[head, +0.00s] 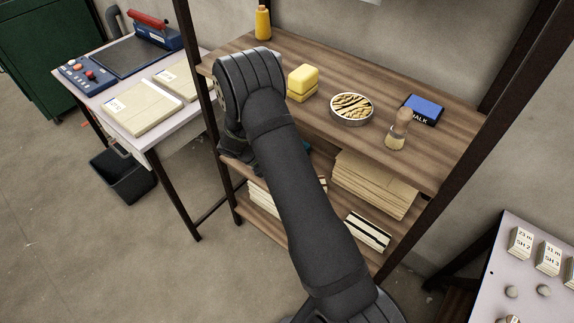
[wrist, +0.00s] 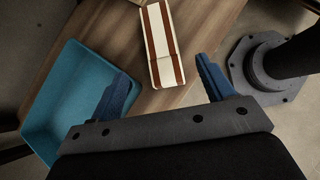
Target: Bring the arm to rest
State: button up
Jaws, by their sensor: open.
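My black arm reaches up the middle of the head view, bent over at the left end of the wooden shelf unit. In that view my gripper is mostly hidden by the arm. In the wrist view my gripper (wrist: 162,67) has its two blue fingers wide apart, with nothing held between them. A white and red-brown striped box (wrist: 161,40) shows beyond the gap between the fingers. A teal tray (wrist: 48,112) lies to the left, partly behind the left finger. I cannot tell how far the fingers are from either.
The shelf's wooden top (head: 420,85) holds yellow sponges (head: 302,83), a round tin (head: 351,107), a brush (head: 398,130), a blue chalk box (head: 424,109) and a yellow bottle (head: 262,23). Lower shelves hold cardboard stacks (head: 372,183). A left table (head: 136,142) carries flat packages (head: 143,106).

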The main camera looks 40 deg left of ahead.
jog(key=x, duration=1.2)
jog(key=shift+f, duration=0.15)
jog(key=shift+r, duration=1.8)
